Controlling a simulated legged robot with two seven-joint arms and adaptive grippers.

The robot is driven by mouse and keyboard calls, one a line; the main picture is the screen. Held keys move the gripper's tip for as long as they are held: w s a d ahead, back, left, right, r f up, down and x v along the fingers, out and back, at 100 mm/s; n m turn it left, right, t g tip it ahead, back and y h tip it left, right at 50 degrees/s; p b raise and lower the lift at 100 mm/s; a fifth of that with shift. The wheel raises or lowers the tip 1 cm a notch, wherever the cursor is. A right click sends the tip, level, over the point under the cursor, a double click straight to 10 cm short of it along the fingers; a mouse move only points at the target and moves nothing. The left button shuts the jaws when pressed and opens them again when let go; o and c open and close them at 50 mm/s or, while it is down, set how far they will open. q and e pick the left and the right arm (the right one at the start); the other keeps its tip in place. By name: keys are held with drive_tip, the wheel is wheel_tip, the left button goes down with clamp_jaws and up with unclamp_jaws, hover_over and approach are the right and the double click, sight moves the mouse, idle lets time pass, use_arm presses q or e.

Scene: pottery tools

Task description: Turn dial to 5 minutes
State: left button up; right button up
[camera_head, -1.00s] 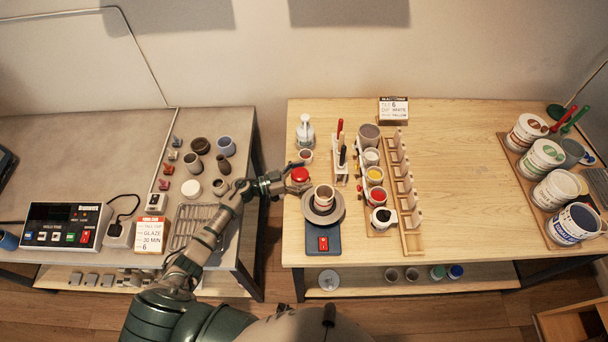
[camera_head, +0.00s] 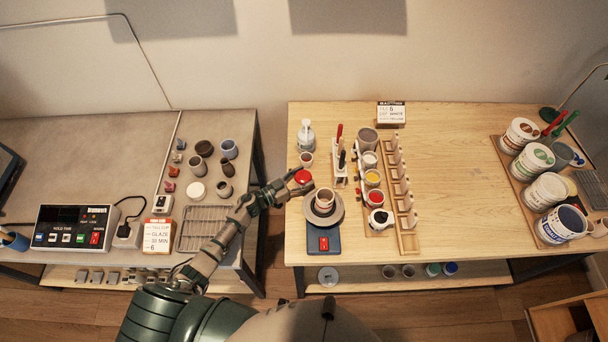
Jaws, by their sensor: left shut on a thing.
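A small red round thing, which looks like the dial (camera_head: 302,176), sits near the left edge of the wooden table, behind the turntable. My left gripper (camera_head: 298,182) reaches over the gap between the tables, with its fingers at the dial's front left side. It is shut on the dial, whose top stays visible. Any marks or minute numbers on the dial are too small to read. My right gripper is not in view.
A turntable (camera_head: 323,216) with a cup on it stands just in front of the dial. A small cup (camera_head: 306,159) and a pump bottle (camera_head: 306,135) stand behind it. A tool holder (camera_head: 340,172) is at right. A control box (camera_head: 72,228) sits on the grey table.

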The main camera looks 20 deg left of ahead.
sight(296, 181)
use_arm(q)
drive_tip(key=shift+a+p, duration=0.3)
drive_tip(key=shift+a, duration=0.05)
drive_tip(key=shift+a+f, duration=0.1)
drive_tip(key=shift+a, duration=0.1)
drive_tip(key=o, duration=1.1)
drive_tip(key=shift+d, duration=0.1)
drive_tip(key=shift+c, duration=0.2)
drive_tip(key=shift+o, duration=0.6)
drive_tip(key=shift+d, duration=0.3)
drive_tip(key=shift+s, duration=0.15)
drive_tip(key=v, duration=0.7)
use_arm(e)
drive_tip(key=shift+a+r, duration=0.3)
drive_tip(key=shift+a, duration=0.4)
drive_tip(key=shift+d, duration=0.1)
